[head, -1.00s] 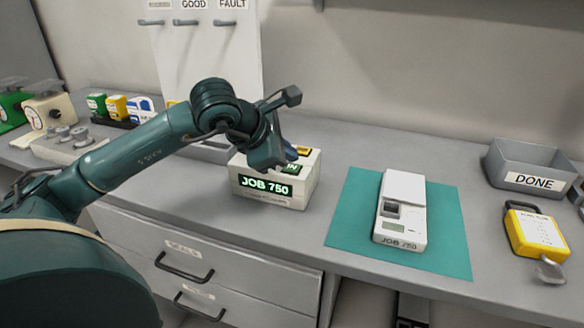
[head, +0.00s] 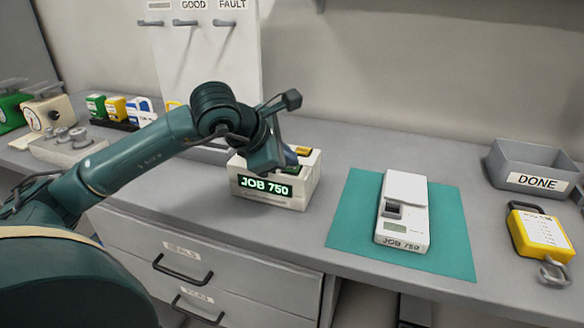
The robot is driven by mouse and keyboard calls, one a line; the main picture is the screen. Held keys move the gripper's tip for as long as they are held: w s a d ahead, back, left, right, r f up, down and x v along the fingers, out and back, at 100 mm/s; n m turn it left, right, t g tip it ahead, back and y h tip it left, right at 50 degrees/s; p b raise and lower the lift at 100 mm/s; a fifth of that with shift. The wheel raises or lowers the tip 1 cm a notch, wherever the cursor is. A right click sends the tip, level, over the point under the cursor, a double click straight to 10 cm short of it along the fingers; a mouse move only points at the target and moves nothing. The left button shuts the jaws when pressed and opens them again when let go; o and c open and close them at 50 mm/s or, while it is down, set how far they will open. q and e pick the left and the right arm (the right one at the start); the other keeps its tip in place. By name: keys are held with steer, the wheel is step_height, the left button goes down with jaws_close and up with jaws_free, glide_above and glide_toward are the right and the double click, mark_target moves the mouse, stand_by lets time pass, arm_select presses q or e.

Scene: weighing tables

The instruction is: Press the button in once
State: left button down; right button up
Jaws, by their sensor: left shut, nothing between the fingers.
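A white box (head: 300,192) with a lit display (head: 265,186) reading "JOB 750" stands on the grey bench. On its top, a green part (head: 291,158) and a yellow part (head: 304,151) show beside my gripper. My left gripper (head: 268,163) is shut and empty, pointing down at the box's top. It covers much of that top, so I cannot tell whether the fingertips touch a button. My right gripper is not in view.
A white device (head: 404,205) labelled "JOB 750" lies on a teal mat (head: 352,222). A grey "DONE" bin (head: 533,160) and a yellow tagged item (head: 540,236) are at the right. Weights (head: 78,137) and scales (head: 48,110) stand at the left. Drawers (head: 215,265) are below.

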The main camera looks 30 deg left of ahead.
arm_select(q)
steer(key=shift+f, duration=0.25)
steer(key=shift+r, duration=0.1)
stand_by(0.4)
steer(key=shift+r, duration=0.75)
steer(key=shift+p, duration=0.3)
steer(key=shift+r+p, duration=1.75)
steer(key=shift+r, duration=0.8)
steer(key=shift+f, duration=0.1)
